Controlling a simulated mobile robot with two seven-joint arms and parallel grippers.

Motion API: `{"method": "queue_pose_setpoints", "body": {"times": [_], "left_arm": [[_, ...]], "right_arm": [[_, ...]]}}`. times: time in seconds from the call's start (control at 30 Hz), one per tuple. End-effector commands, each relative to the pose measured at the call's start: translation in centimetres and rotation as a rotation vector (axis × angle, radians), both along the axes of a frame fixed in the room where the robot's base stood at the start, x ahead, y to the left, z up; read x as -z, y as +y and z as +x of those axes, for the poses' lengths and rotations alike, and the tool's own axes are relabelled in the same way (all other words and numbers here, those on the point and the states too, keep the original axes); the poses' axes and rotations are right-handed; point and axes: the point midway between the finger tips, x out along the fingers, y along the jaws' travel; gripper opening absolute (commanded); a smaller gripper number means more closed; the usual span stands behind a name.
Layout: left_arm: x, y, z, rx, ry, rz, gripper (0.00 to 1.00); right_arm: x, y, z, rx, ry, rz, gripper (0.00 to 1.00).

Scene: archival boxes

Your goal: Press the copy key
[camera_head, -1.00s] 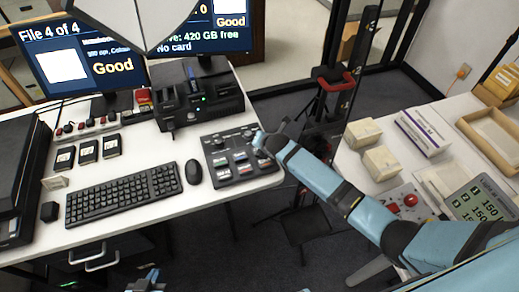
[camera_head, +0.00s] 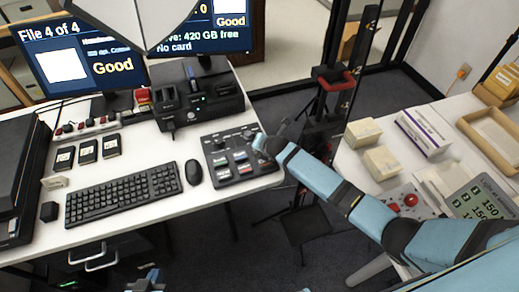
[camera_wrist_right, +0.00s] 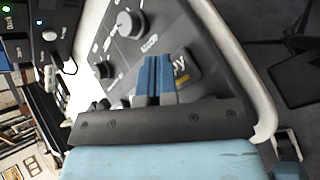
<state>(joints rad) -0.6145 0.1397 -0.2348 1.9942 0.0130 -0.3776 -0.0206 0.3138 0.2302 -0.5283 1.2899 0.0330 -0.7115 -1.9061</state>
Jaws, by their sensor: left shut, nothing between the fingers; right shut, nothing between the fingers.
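The control panel (camera_head: 262,171) lies at the right front corner of the white desk, with knobs and several coloured keys. My right gripper (camera_head: 262,143) is at the panel's right end, shut and empty. In the right wrist view, its blue fingers (camera_wrist_right: 157,62) are together over the panel, beside and partly covering the dark copy key (camera_wrist_right: 184,66), whose label shows only as "py". I cannot tell whether the fingertips touch the key. In the head view the gripper hides the key. My left gripper (camera_head: 147,284) is at the bottom edge, away from the panel, shut and empty.
A mouse (camera_head: 194,172) and keyboard (camera_head: 122,194) lie left of the panel. A black device (camera_head: 205,105) stands behind it. A monitor (camera_head: 95,60) reads "File 4 of 4" and "Good". A second table (camera_head: 352,172) with boxes is at the right.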

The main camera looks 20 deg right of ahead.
Motion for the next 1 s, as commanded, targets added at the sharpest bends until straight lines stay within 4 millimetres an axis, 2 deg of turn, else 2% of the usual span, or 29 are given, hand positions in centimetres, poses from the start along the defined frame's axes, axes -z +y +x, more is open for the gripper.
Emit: {"method": "queue_pose_setpoints", "body": {"times": [0.73, 1.0], "left_arm": [[0.28, 0.01, -0.01, 0.0, 0.001, 0.0, 0.0], [-0.69, 0.01, -0.02, 0.0, 0.002, 0.001, 0.0]], "right_arm": [[0.7, -0.03, -0.05, 0.001, 0.002, -0.001, 0.0], [-0.18, -0.03, -0.08, 0.0, 0.002, -0.001, 0.0]]}}
